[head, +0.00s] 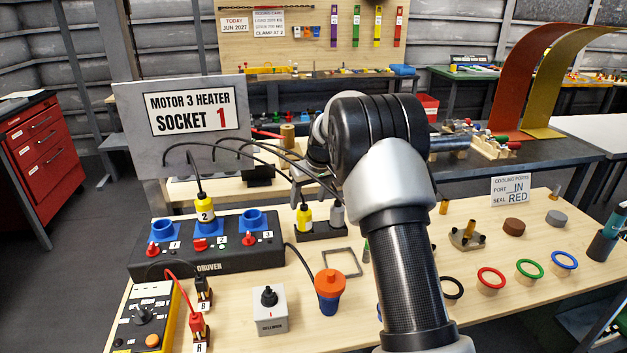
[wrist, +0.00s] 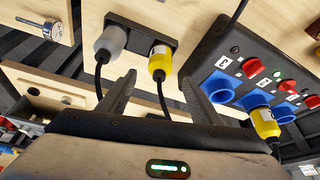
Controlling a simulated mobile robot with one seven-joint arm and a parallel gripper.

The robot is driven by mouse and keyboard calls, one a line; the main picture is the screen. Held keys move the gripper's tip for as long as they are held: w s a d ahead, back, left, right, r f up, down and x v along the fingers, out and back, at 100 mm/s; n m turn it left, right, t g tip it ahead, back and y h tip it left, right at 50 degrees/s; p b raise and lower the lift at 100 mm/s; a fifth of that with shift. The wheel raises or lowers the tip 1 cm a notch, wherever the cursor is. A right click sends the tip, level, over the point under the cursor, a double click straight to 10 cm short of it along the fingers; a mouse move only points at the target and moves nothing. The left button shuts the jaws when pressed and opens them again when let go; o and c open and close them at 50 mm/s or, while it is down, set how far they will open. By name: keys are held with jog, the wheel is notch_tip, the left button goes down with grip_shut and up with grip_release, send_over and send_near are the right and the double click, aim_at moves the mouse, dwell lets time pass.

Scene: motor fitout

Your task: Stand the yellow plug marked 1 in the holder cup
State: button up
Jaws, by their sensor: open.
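A yellow plug (head: 304,217) stands upright in a dark holder block (head: 322,234), beside a grey plug (head: 337,216). In the wrist view the yellow plug (wrist: 160,63) shows beyond and between my fingers; its label is too small to read. The grey plug (wrist: 110,43) sits next to it in the holder (wrist: 140,35). Another yellow plug (head: 204,211), marked 2, stands in the middle blue socket of the driver box. My gripper (wrist: 158,80) is open and empty, above the holder; in the head view my arm partly hides it.
The black driver box (head: 210,262) has blue sockets and red switches. Black cables arc from the plugs to the Socket 1 sign board (head: 135,130). An orange-topped blue item (head: 329,290) and a grey box (head: 270,312) stand in front. Coloured rings lie at the right.

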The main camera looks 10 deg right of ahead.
jog(key=v, duration=0.9)
